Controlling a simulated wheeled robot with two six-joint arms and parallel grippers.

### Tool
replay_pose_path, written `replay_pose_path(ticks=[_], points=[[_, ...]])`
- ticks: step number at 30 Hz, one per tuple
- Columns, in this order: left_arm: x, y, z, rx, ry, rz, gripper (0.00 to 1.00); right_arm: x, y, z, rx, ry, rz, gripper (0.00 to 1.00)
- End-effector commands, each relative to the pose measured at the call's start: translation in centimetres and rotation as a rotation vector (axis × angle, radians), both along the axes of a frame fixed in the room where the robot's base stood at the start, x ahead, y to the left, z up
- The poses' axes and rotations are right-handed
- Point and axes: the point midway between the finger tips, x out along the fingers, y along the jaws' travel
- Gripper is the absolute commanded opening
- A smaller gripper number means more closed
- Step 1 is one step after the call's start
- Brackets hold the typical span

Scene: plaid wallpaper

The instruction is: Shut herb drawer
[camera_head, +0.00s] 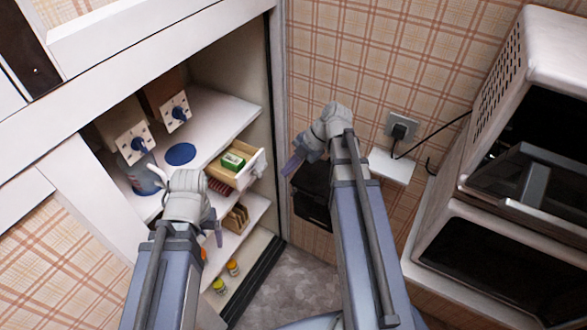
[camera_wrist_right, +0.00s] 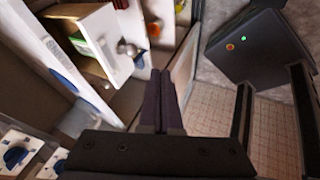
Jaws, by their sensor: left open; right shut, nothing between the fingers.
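The herb drawer (camera_head: 236,165) is a small wooden drawer with a white front, pulled out from the cabinet shelf. A green box (camera_head: 232,162) lies inside it. In the right wrist view the drawer's white front (camera_wrist_right: 108,42) has a round metal knob (camera_wrist_right: 127,48) and sits left of my fingertips. My right gripper (camera_head: 292,166) is shut and empty, a little right of the drawer front in the head view. It also shows in the right wrist view (camera_wrist_right: 160,76). My left gripper (camera_head: 218,234) is open, below the drawer, near the lower shelf; its fingers are small here.
The open cabinet has a blue disc (camera_head: 181,154) on its upper shelf and jars (camera_head: 232,267) below. A wall socket (camera_head: 401,127), white ledge (camera_head: 391,166) and stacked ovens (camera_head: 500,240) stand at right. A black box (camera_head: 313,192) is behind my right arm.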

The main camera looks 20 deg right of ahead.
Motion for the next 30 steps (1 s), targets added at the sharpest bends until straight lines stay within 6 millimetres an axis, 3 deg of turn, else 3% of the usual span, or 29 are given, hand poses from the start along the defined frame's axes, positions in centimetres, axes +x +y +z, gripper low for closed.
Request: replay_pose_path(ticks=[1, 8, 15, 30], points=[[0.0, 0.0, -1.5, 0.0, 0.0, 0.0, 0.85, 0.1, 0.6, -1.5, 0.0, 0.0, 0.003, 0.0], [0.0, 0.0, -4.4, 0.0, 0.0, 0.001, 0.85, 0.6, 2.5, -4.4, 0.0, 0.0, 0.002, 0.0], [0.0, 0.0, -4.2, 0.0, 0.0, 0.001, 0.85, 3.3, 4.1, -4.2, 0.0, 0.0, 0.0, 0.0], [0.0, 0.0, -4.3, 0.0, 0.0, 0.001, 0.85, 3.8, 4.6, -4.3, 0.0, 0.0, 0.0, 0.0]])
